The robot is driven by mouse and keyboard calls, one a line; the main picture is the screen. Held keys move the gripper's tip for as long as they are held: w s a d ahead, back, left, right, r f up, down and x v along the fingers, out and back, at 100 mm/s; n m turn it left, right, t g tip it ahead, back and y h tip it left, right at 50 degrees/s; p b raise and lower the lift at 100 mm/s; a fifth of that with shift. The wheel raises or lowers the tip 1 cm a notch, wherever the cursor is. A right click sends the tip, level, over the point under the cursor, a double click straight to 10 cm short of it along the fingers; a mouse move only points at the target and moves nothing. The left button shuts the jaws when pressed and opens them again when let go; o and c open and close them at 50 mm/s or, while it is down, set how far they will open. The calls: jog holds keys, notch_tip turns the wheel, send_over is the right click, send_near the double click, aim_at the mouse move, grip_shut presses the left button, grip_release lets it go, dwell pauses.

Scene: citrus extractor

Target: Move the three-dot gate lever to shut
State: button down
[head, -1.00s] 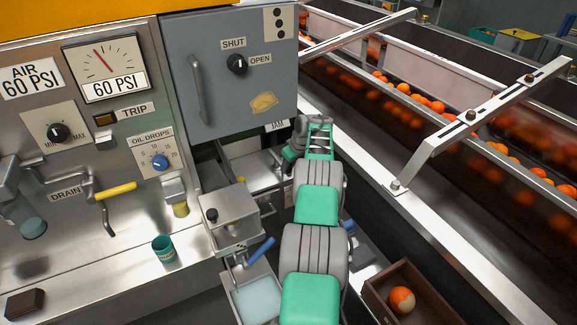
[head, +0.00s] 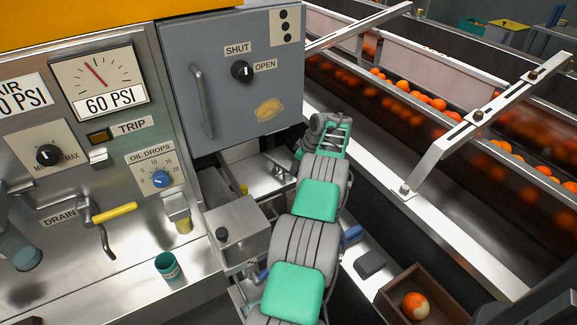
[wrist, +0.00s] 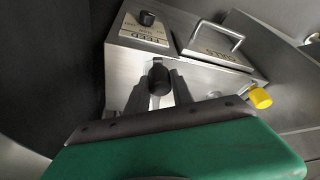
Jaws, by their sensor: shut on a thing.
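In the wrist view my gripper (wrist: 158,92) is shut on a black-capped lever or knob (wrist: 158,76), against a metal box front. No dot marks show on this held piece, so I cannot tell which lever it is. In the head view my arm hides the fingers and the held piece.
In the wrist view, a FEED plate (wrist: 145,31) with another black knob, a handled lid (wrist: 215,45) and a yellow knob (wrist: 261,98) are close by. In the head view, a conveyor of oranges (head: 430,100) runs along the right. A brown box (head: 390,300) holds an orange.

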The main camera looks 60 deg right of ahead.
jog(key=c, duration=1.1)
grip_release()
jog(key=p+v, duration=0.1)
jog(key=v, duration=0.6)
jog(key=shift+r+p, duration=0.4)
jog(key=shift+s+d, duration=0.1)
jog(key=shift+s, duration=0.05)
jog(key=shift+c, duration=0.3)
